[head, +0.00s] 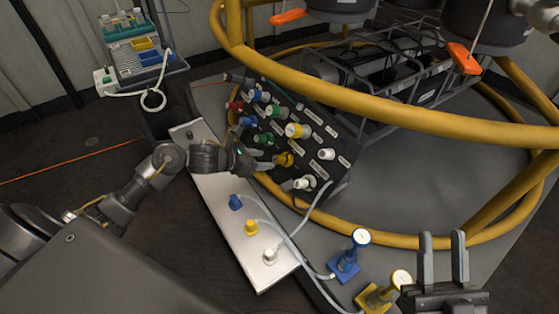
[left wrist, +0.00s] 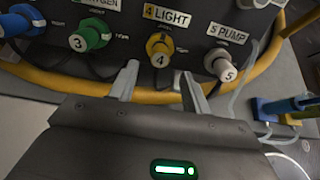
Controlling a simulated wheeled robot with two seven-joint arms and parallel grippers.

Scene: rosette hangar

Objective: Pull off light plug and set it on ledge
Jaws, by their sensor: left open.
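The light plug (left wrist: 159,48) is yellow, marked 4, and sits in the panel under the label "4 LIGHT" in the left wrist view. It also shows in the head view (head: 284,159). My left gripper (left wrist: 160,82) is open and empty, its two fingers on either side below the plug, apart from it. In the head view my left gripper (head: 262,158) is just left of the plug. The ledge (head: 219,196) is a long pale metal strip in front of the panel. My right gripper (head: 442,245) is open and empty at the lower right.
Green plug 3 (left wrist: 92,37) and white plug 5 (left wrist: 224,67) flank the light plug. A yellow tube ring (head: 400,116) arches over the panel. Blue- and yellow-based gauges (head: 345,262) stand right.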

